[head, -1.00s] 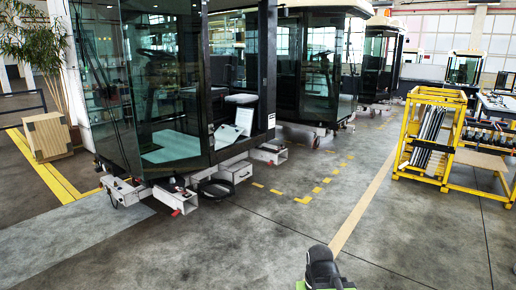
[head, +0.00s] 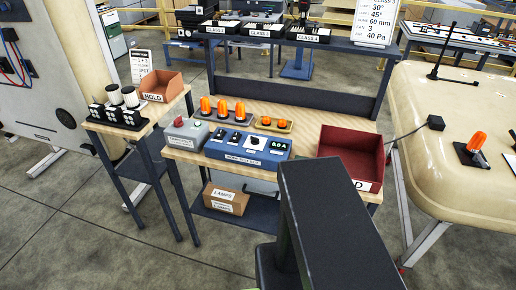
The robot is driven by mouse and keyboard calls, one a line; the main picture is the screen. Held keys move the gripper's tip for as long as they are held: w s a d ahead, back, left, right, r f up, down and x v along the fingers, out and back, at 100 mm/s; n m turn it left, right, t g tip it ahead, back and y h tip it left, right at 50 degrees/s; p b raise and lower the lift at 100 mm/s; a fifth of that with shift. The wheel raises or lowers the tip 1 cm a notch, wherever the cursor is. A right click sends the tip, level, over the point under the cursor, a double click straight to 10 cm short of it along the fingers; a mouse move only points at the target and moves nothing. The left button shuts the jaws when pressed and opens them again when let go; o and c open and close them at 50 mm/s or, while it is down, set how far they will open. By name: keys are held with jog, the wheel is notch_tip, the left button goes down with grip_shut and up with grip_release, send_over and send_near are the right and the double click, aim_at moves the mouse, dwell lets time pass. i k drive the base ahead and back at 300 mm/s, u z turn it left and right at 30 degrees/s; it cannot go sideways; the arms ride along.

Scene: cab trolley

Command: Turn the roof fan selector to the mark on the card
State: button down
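A white card (head: 375,22) stands at the back on the rear bench. It reads 30°, 45°, 60 mm, 3 and 40 Pa; the small words beside the 3 are hard to read. I cannot pick out a roof fan selector with certainty. A blue test box (head: 225,152) on the wooden bench carries a white dial with a dark knob (head: 254,143) and a display reading 0.0 A. My dark arm link (head: 335,220) fills the lower middle and hides part of the bench. My gripper is not in view.
Orange beacons (head: 222,108) and a red bin (head: 352,155) stand on the wooden bench (head: 285,118). A side table at left holds an orange HOLD bin (head: 161,86) and a smaller card (head: 141,65). A cream cab roof (head: 450,110) stands at right. Floor is clear at lower left.

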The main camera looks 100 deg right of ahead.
aim_at(255, 141)
jog(key=z, duration=5.35)
jog(key=i, duration=0.15)
jog(key=u, duration=2.35)
jog(key=k, duration=0.1)
jog(key=z, duration=0.35)
jog(key=k, duration=0.7)
jog(key=u, duration=0.2)
jog(key=i, duration=0.7)
jog(key=u, duration=0.2)
jog(key=k, duration=0.2)
jog(key=z, duration=0.3)
